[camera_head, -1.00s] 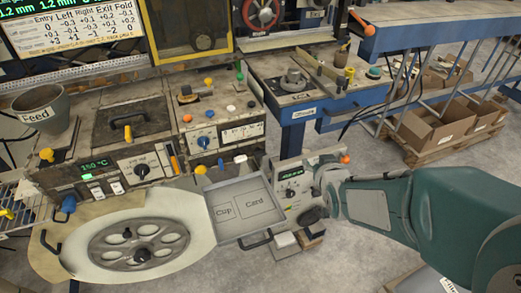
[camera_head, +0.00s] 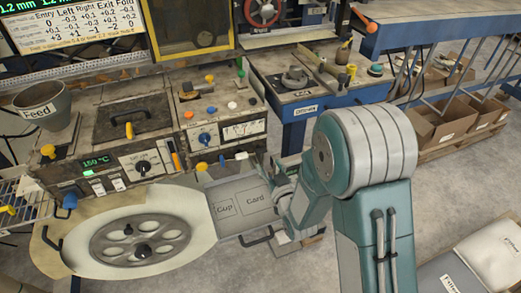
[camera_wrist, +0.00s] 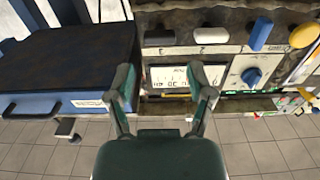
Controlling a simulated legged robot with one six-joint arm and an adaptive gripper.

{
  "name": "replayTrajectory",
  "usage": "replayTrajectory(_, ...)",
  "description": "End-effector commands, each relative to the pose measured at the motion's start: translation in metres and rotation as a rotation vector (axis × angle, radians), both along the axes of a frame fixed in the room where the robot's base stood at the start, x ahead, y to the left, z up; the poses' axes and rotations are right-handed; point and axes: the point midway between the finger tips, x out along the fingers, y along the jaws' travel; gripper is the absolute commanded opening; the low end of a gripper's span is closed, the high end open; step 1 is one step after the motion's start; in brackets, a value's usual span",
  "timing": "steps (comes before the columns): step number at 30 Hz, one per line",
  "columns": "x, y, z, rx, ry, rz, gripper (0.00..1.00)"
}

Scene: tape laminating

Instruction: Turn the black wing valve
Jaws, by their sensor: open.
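The black wing valve (camera_wrist: 160,37) is a dark, wide handle on the worn machine front in the upper middle of the wrist view. A white handle (camera_wrist: 211,35), a blue handle (camera_wrist: 261,33) and a yellow knob (camera_wrist: 304,36) stand in a row to its right. My gripper (camera_wrist: 163,80) is open and empty, its two fingers apart and pointing toward the panel. The valve shows above and between the fingertips, with no visible contact. In the head view I cannot make out the valve, and my arm hides most of the gripper.
A blue dial (camera_wrist: 252,76) and an upside-down display panel (camera_wrist: 175,78) lie close beside the fingers. A dark-topped blue table (camera_wrist: 70,58) is at left. In the head view, a grey tray (camera_head: 228,226) and a large wheel (camera_head: 178,238) lie below the machine.

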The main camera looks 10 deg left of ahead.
Motion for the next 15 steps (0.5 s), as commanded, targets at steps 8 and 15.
replayTrajectory(8,0.043,0.027,0.0,0.001,-0.001,0.001,0.69)
replayTrajectory(15,0.06,0.037,0.0,-0.001,0.002,0.0,0.69)
